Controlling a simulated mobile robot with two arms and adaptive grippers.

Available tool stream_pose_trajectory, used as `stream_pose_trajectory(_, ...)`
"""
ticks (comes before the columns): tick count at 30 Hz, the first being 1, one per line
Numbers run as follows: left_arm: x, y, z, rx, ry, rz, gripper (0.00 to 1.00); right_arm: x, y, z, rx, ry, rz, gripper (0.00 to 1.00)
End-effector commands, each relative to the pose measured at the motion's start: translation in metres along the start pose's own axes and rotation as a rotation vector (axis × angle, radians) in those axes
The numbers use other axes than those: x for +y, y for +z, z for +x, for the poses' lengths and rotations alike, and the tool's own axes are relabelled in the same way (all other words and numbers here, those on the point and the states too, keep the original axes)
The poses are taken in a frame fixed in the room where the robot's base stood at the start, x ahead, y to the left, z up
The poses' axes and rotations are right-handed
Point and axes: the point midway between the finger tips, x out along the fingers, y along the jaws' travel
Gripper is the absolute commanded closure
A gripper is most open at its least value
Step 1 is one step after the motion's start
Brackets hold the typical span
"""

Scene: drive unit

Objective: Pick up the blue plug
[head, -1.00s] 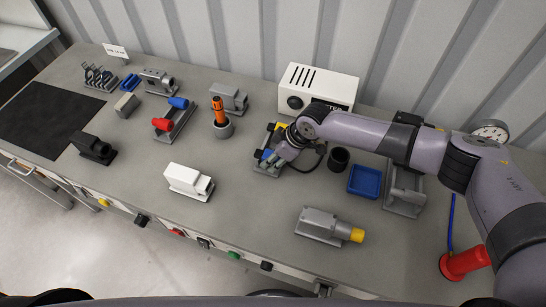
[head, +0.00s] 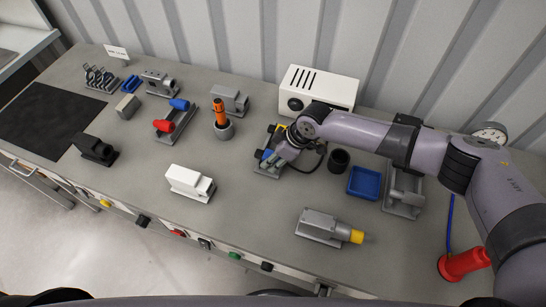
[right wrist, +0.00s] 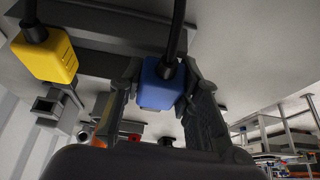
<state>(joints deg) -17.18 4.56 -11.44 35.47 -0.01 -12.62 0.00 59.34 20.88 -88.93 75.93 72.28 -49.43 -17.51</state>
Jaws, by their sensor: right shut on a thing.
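The blue plug (right wrist: 160,88) sits between the two fingers of my right gripper (right wrist: 162,95) in the right wrist view, with a black cable running from it. My right gripper (head: 272,160) is shut on it, low over a grey holder (head: 268,172) in the middle of the table. In the head view the blue plug (head: 266,155) shows only as a small patch beside the gripper. A yellow plug (right wrist: 45,56) with its own cable is at the left of the right wrist view, apart from the gripper. I cannot tell whether the blue plug still touches the holder. My left gripper is not in view.
A white box (head: 318,88) stands behind the holder. A black cup (head: 339,160) and a blue tray (head: 364,182) are to its right. A grey unit with a yellow end (head: 323,227) and a white block (head: 189,184) lie nearer the front edge. Bare table lies between them.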

Motion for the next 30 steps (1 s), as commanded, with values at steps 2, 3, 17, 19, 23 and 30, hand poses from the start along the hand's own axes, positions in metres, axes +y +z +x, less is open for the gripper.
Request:
stream_pose_trajectory(2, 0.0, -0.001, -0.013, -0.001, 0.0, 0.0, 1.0, 0.013, -0.009, -0.02, 0.01, 0.028, 0.001, 1.0)
stream_pose_trajectory(3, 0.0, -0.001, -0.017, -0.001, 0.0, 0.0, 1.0, 0.012, -0.011, -0.023, 0.009, 0.026, 0.001, 1.0)
stream_pose_trajectory(17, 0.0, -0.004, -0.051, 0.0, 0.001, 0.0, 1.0, 0.005, -0.028, -0.057, 0.005, 0.012, -0.002, 1.0)
stream_pose_trajectory(19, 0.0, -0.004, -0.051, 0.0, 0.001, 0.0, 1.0, 0.005, -0.028, -0.057, 0.004, 0.011, -0.002, 1.0)
stream_pose_trajectory(23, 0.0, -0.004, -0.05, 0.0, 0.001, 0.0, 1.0, 0.004, -0.028, -0.056, 0.004, 0.011, -0.002, 1.0)
stream_pose_trajectory(30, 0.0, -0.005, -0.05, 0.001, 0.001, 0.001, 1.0, 0.004, -0.028, -0.056, 0.005, 0.01, -0.002, 1.0)
